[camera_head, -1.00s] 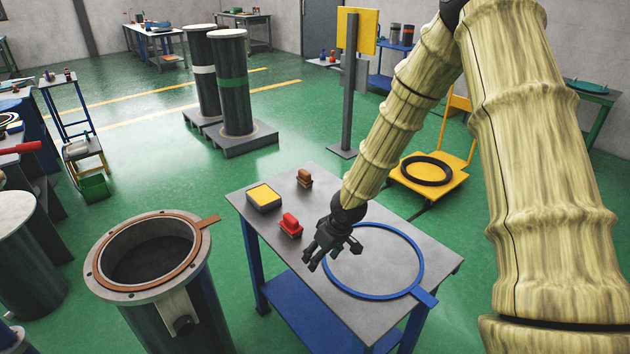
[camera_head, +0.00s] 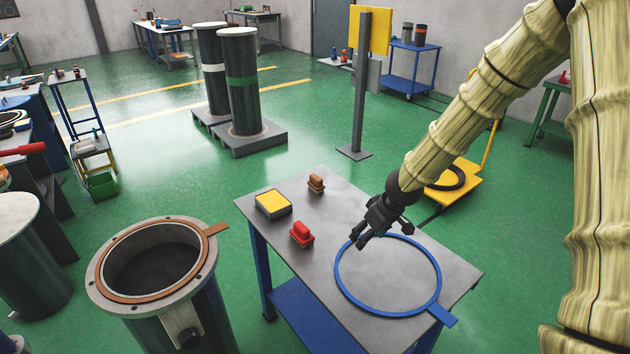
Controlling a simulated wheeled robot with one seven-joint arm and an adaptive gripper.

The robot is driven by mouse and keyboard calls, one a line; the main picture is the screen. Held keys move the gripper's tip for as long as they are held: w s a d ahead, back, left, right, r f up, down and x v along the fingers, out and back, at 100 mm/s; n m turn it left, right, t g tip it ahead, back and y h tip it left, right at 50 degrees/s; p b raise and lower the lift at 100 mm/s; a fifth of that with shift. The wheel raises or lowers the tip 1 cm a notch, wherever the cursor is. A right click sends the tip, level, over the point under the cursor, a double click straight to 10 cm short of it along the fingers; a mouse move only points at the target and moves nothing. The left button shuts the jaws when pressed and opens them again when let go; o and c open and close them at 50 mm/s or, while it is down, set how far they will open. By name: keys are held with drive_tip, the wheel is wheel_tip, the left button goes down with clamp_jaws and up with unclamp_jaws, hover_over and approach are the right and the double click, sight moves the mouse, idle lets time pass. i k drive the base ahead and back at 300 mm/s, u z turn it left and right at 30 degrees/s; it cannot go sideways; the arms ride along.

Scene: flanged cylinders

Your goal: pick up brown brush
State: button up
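The brown brush (camera_head: 316,183) stands on the grey top of the blue-legged table, near its back edge. It is a small block with a brown upper part and a darker base. My gripper (camera_head: 360,240) is to the right of the brush and nearer the camera, over the back left part of the blue ring. Its dark fingers point down and to the left. They look spread, with nothing seen between them. The gripper does not touch the brush, and nothing hides the brush.
A red brush (camera_head: 302,233) and a yellow-topped box (camera_head: 273,204) stand close to the brown brush. A blue ring (camera_head: 438,290) with a tab lies on the table (camera_head: 320,275). A flanged cylinder (camera_head: 203,283) with a brown gasket stands at the left front.

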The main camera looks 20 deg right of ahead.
sight(315, 184)
drive_tip(key=i, duration=1.3)
